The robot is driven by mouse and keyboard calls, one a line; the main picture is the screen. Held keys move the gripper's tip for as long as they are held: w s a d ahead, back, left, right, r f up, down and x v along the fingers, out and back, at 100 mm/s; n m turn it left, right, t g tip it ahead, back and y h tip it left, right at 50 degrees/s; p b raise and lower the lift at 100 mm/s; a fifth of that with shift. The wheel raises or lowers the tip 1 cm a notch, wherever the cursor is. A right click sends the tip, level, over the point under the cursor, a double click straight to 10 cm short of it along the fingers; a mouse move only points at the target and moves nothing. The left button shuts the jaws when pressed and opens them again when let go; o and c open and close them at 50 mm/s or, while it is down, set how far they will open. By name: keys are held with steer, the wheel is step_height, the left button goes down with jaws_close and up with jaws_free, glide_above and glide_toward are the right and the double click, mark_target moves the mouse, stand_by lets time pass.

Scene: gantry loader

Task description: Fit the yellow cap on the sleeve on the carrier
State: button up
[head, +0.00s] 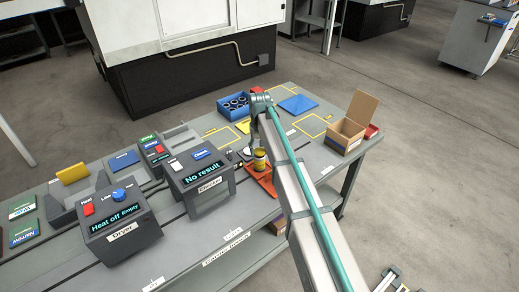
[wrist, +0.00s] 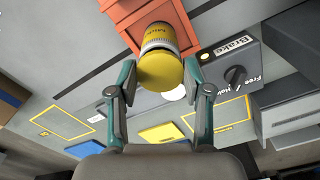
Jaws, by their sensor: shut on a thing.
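The yellow cap (wrist: 161,71) is between the two fingertips of my gripper (wrist: 159,78) in the wrist view, and the gripper is shut on it. Beyond it is the sleeve (wrist: 158,34), a cylinder with a yellow printed label and a grey band near the cap. The sleeve stands on the orange-red carrier (wrist: 123,14). The cap is in line with the sleeve's end; whether it touches or is seated I cannot tell. In the head view, the sleeve (head: 260,165) stands on the carrier (head: 266,186), with my gripper just above, partly hidden by my arm.
The checker (head: 205,190), reading "No result", stands left of the carrier. The dryer (head: 122,225) is further left. A blue box with round parts (head: 233,107) and an open cardboard box (head: 350,125) lie beyond. A brake knob (wrist: 236,75) is beside the carrier.

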steer(key=shift+f, duration=0.45)
stand_by(1.2)
steer(key=o, duration=1.3)
steer(key=shift+r+p, duration=1.75)
steer(key=shift+r, duration=1.75)
jaws_close()
